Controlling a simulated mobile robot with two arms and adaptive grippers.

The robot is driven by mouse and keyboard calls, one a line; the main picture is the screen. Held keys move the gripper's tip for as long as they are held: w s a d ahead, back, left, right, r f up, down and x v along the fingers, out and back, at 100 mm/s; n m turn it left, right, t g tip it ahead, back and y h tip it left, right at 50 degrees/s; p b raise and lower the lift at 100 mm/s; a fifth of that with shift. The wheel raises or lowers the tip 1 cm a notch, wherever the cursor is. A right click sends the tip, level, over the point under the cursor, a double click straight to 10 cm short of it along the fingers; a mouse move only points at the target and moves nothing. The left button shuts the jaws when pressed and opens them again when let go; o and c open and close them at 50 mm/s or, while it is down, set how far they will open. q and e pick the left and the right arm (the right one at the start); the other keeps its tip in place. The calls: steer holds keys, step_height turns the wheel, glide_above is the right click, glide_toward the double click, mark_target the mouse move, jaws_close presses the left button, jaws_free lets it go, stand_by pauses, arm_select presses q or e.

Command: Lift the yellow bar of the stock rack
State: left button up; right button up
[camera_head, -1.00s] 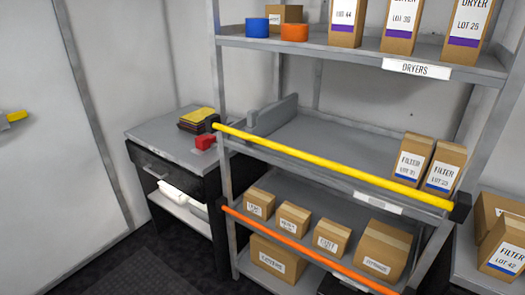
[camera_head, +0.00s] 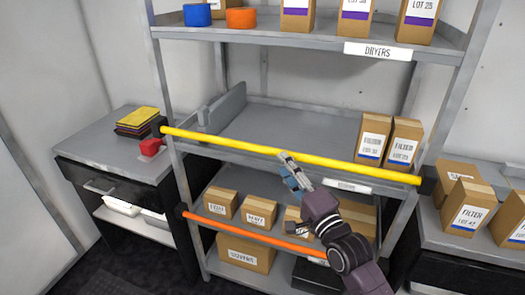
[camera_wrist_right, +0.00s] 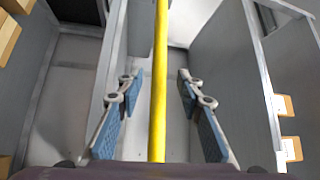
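The yellow bar (camera_head: 240,146) runs across the front of the stock rack (camera_head: 166,80) at its middle shelf, with a dark bracket at each end. My right gripper (camera_head: 288,168) is at the bar, right of its middle. In the right wrist view the yellow bar (camera_wrist_right: 160,70) passes between the two blue-padded fingers of my right gripper (camera_wrist_right: 157,95). The fingers are open, with a gap on both sides of the bar. My left gripper is not in view.
An orange bar (camera_head: 240,235) crosses the rack lower down, in front of several small boxes. Two filter boxes (camera_head: 403,145) stand on the middle shelf at right. A side table (camera_head: 90,150) with a red object (camera_head: 151,146) is at left.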

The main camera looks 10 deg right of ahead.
mark_target(275, 153)
steer(key=p+x, duration=0.1)
steer(key=x, duration=0.5)
steer(key=shift+w, duration=0.25)
steer(key=shift+c, duration=0.3)
jaws_close()
